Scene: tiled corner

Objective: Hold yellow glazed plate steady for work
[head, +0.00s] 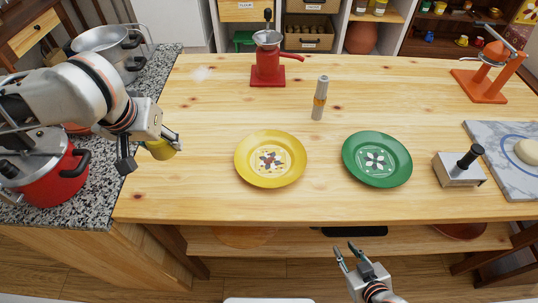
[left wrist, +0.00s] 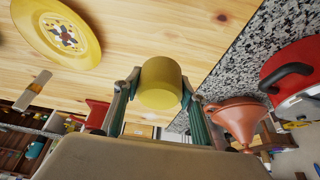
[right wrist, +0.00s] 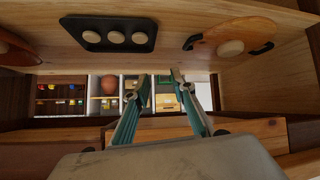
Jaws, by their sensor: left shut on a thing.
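The yellow glazed plate (head: 270,159), with a dark floral pattern at its centre, lies flat on the wooden table. It also shows at the upper left of the left wrist view (left wrist: 58,32). My left gripper (head: 168,140) is over the table's left end, apart from the plate and to its left. It is shut on a yellow cylinder (left wrist: 161,84), which sits between its two fingers. My right gripper (head: 348,250) is open and empty, low in front of the table's front edge. No gripper touches the plate.
A green plate (head: 377,159) lies right of the yellow one, with a grey-yellow tube (head: 320,98) behind. A red grinder (head: 268,60) stands at the back. A metal press (head: 460,168) and marble board (head: 505,170) are at right. Pots crowd the granite counter (head: 85,195). The table's front left is clear.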

